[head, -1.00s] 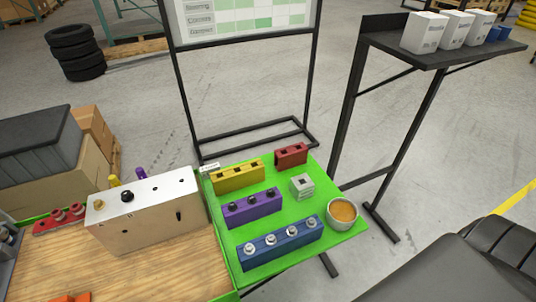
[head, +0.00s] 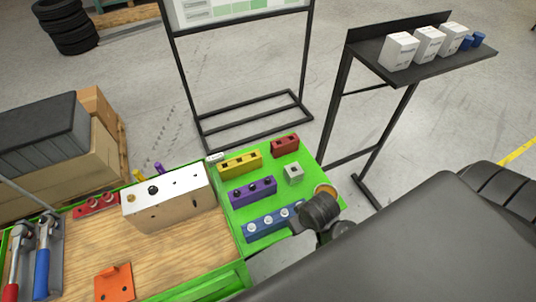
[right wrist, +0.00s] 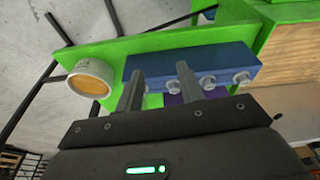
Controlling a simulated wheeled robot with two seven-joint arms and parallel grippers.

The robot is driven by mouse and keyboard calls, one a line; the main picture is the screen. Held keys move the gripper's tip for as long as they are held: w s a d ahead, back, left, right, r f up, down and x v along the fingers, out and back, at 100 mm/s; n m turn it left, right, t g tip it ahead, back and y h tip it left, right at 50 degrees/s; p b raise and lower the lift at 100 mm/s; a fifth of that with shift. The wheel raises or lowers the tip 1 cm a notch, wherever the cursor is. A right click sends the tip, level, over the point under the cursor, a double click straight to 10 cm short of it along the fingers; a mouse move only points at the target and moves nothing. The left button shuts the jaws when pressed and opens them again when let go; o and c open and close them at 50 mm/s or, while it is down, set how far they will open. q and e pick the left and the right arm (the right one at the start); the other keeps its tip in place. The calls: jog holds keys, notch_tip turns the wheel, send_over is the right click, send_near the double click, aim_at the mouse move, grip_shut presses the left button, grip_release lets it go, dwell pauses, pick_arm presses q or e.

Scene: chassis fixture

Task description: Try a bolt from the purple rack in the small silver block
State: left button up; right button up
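The purple rack (head: 253,192) stands on the green mat with dark bolts in its top; a small part of it shows in the right wrist view (right wrist: 174,99). The small silver block (head: 293,174) with a square hole sits behind it to the right, below the red rack. My right gripper (right wrist: 158,82) is open and empty in front of the blue rack (right wrist: 150,60). In the head view my right gripper (head: 299,222) hangs over the right end of the blue rack, partly hiding it. My left gripper is out of view.
A bowl of orange material (right wrist: 91,77) is beside the blue rack. Yellow (head: 240,164) and red (head: 285,146) racks stand at the back of the green mat (head: 268,168). A large beige block (head: 168,198), an orange piece (head: 115,283) and ratchets (head: 45,250) are to the left.

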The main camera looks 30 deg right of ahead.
jog(key=w+r+m+g, duration=0.15)
jog(key=w+m, duration=0.25)
jog(key=w, duration=0.7)
jog(key=m+g+p, duration=0.1)
jog(key=m, duration=0.2)
send_near(268, 179)
jog(key=shift+w+f, duration=0.15)
jog(key=shift+f, duration=2.35)
jog(key=shift+f, duration=0.1)
jog(key=shift+f+b, duration=0.65)
jog(key=shift+f, duration=1.1)
jog(key=shift+r, duration=0.1)
jog(key=shift+r+p, duration=0.2)
jog(key=shift+p, duration=0.5)
